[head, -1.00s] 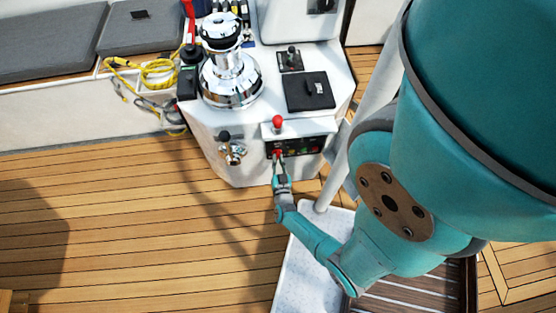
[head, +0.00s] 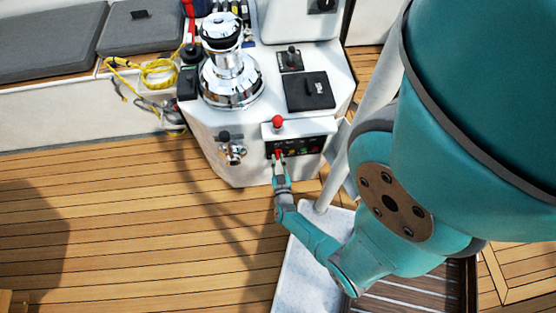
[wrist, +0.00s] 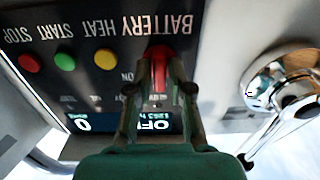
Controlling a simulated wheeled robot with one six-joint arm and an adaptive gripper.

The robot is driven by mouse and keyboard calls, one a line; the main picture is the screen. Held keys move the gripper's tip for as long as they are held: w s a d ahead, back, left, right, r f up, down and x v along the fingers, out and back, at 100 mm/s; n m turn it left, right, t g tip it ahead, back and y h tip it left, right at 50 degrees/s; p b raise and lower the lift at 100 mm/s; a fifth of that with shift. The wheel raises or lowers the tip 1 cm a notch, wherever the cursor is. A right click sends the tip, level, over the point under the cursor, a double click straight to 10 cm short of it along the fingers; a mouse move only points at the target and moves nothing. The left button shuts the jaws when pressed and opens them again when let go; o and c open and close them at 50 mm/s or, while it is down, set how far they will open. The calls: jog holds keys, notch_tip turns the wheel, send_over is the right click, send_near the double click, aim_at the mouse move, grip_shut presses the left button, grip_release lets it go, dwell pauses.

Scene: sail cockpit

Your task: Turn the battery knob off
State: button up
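The red battery knob (wrist: 158,52) is on the dark panel (wrist: 215,35) under the word BATTERY, which reads upside down in the wrist view. My gripper (wrist: 160,68) has one finger on each side of the knob, and the tips look closed against it. The fingers hide part of the knob, so its exact angle is unclear. Below it in that view, a small display (wrist: 158,124) reads OFF in large letters, partly covered by my fingers. In the head view my gripper (head: 279,162) reaches the left end of the panel on the white console.
Orange (wrist: 105,59), green (wrist: 65,62) and red (wrist: 29,63) buttons sit beside the knob. A chrome fitting (wrist: 290,85) is close on the other side. In the head view, a red-topped lever (head: 278,121) stands just above the panel. The wooden deck (head: 130,220) is clear.

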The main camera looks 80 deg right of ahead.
jog(key=shift+o, duration=0.7)
jog(key=v, duration=1.2)
jog(key=shift+r, duration=0.1)
dwell(0.7)
jog(key=s+a+r+n+t+y, duration=0.2)
jog(key=a+r+n+y, duration=0.2)
jog(key=a+r, duration=0.3)
jog(key=s+a+r+n+t+y, duration=0.1)
jog(key=a+r+n+t+y, duration=0.2)
jog(key=r, duration=1.5)
jog(key=s+a+r+n+t+y, duration=0.2)
jog(key=a+r+n+y, duration=0.4)
jog(key=a+r+y, duration=0.3)
notch_tip(320, 180, up, 3)
jog(key=shift+s+a+r+t+y, duration=0.15)
jog(key=shift+s+a+t+y, duration=0.2)
jog(key=shift+a, duration=0.65)
